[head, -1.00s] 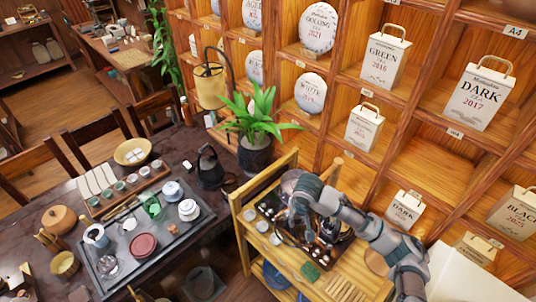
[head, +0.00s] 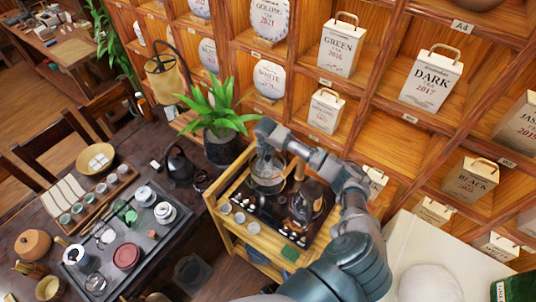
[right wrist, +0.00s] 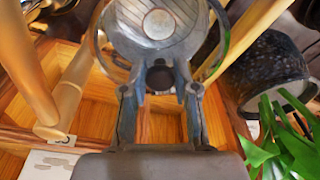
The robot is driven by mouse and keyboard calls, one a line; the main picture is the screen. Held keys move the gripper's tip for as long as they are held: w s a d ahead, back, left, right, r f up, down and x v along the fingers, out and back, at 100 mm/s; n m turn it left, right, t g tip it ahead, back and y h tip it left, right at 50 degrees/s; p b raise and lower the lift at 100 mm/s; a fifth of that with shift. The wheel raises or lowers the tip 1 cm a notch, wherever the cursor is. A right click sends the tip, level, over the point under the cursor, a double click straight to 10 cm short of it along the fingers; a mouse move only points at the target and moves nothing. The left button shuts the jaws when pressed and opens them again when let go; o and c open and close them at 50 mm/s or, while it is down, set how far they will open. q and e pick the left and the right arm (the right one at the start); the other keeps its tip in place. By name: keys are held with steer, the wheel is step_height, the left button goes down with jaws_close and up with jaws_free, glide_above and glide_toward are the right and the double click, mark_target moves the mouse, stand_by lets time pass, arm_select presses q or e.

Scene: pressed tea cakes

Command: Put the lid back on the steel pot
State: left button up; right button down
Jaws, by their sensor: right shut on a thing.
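My right gripper (head: 267,150) is over the left part of the dark stove on the wooden cart. In the right wrist view its fingers (right wrist: 160,78) are closed around a small dark knob. The knob belongs to a round, clear lid (right wrist: 225,45) with a thin rim. The steel pot (head: 268,187) stands on the stove directly below the gripper. Through the lid, the wrist view shows a grey round surface with a pale disc. The lid is at or just above the pot's mouth; I cannot tell whether it touches. My left gripper is not in view.
A dark glass kettle (head: 304,210) stands on the stove (head: 262,212) to the right of the pot. Small cups (head: 239,217) line the cart's left side. A potted plant (head: 222,145) stands close behind on the left. Shelves with tea packages rise behind the cart.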

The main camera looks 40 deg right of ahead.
mark_target(268, 163)
step_height(268, 163, down, 4)
steer(key=shift+r, duration=0.15)
steer(key=shift+d+f, duration=0.55)
steer(key=shift+f, duration=0.35)
steer(key=shift+a+r, duration=0.15)
steer(key=shift+a, duration=0.4)
steer(key=shift+d, duration=0.1)
steer(key=shift+d, duration=0.1)
steer(key=shift+s+d, duration=0.1)
steer(key=shift+d, duration=0.3)
steer(key=shift+a, duration=0.45)
steer(key=shift+d, duration=0.1)
